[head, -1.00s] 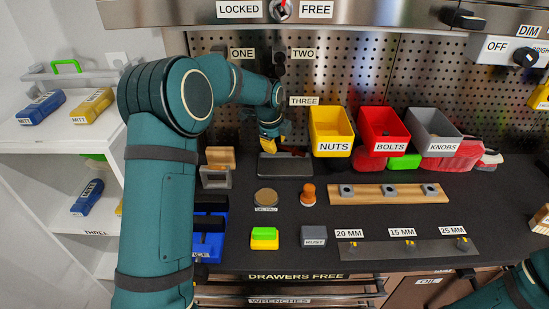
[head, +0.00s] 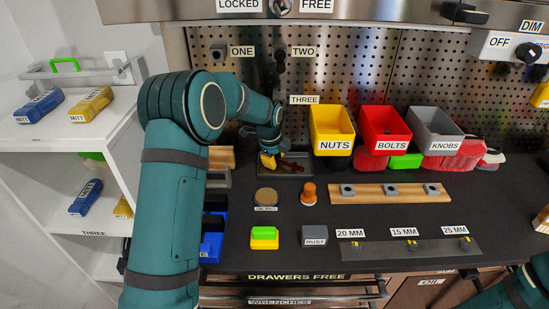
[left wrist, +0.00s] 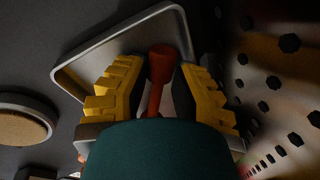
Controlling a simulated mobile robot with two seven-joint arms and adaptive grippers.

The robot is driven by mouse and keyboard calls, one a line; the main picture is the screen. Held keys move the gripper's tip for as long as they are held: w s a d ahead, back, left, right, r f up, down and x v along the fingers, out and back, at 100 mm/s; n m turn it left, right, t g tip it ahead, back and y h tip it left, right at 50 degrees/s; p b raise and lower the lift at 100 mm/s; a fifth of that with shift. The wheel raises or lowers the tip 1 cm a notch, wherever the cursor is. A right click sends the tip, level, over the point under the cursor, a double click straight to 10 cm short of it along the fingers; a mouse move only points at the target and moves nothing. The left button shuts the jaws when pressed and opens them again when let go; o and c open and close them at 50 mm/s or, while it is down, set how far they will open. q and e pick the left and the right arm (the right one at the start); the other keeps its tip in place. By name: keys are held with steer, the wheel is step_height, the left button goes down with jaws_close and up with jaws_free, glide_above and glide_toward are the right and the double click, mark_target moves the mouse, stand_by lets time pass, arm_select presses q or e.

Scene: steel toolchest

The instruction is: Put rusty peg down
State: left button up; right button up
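The rusty peg (left wrist: 157,82) is reddish brown with a rounded head and a thin shaft. In the left wrist view it lies between my two yellow fingertips, over the grey-rimmed tray (left wrist: 75,70). Gaps show between the peg and the fingers. My left gripper (left wrist: 160,92) looks open around it. In the head view my left gripper (head: 268,160) is low at the left part of the dark tray (head: 292,175), and a reddish piece of the peg (head: 291,165) shows beside it. The shaft's lower end is hidden by my gripper. My right gripper is out of view.
The yellow nuts bin (head: 333,146) stands right of the tray, near the perforated back wall (head: 350,75). In front are a round pad (head: 265,196) and an orange-brown knobbed piece (head: 308,193). A wooden strip (head: 370,198) lies to the right.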

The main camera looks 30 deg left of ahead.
arm_select(q)
steer(key=shift+o, duration=0.8)
steer(key=shift+r, duration=0.15)
steer(key=shift+r, duration=0.35)
steer(key=p+v, duration=0.1)
steer(key=v, duration=0.6)
steer(key=shift+s+f, duration=0.1)
steer(key=shift+d+f, duration=0.1)
